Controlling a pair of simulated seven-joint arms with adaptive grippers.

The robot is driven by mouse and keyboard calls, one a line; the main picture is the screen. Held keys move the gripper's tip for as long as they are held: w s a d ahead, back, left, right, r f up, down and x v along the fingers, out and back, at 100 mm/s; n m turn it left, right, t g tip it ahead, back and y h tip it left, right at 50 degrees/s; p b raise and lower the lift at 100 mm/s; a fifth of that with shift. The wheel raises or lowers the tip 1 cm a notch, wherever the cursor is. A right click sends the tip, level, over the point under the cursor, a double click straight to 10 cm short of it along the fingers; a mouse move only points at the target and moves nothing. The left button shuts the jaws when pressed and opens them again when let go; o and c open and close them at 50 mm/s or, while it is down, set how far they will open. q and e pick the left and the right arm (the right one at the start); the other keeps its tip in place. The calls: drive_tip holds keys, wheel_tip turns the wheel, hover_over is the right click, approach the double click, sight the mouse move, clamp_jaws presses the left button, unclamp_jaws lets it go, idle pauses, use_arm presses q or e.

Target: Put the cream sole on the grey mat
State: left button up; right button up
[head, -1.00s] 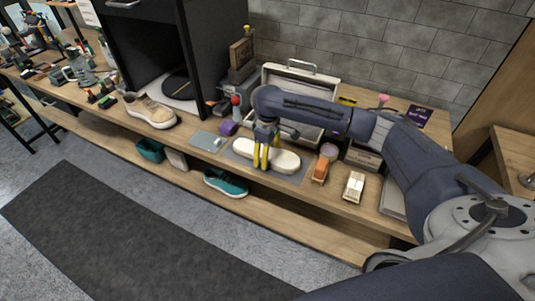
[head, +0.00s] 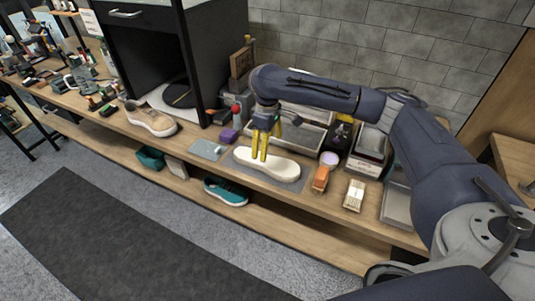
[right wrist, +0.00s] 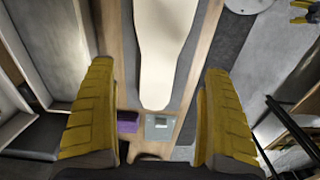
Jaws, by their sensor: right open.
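The cream sole (head: 270,166) lies flat on the grey mat (head: 291,186) on the workbench in the head view. Its long shape also shows in the right wrist view (right wrist: 163,45), between the fingers in the picture. My right gripper (head: 260,160) is open and empty above the sole, fingers pointing down; it hides part of the sole's far edge. Its two yellow fingers stand wide apart in the right wrist view (right wrist: 156,125). My left arm is not in the head view. Yellow finger-like parts, possibly my left gripper (right wrist: 302,12), show at the top right of the right wrist view.
A grey scale-like plate (head: 208,149) and a purple block (head: 228,135) lie left of the mat. An orange-topped brush (head: 320,178) and a pale block (head: 354,195) stand right of it. A beige sneaker (head: 150,118) is farther left; a teal shoe (head: 226,191) is on the lower shelf.

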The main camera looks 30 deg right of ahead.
drive_tip(key=shift+r, duration=1.8)
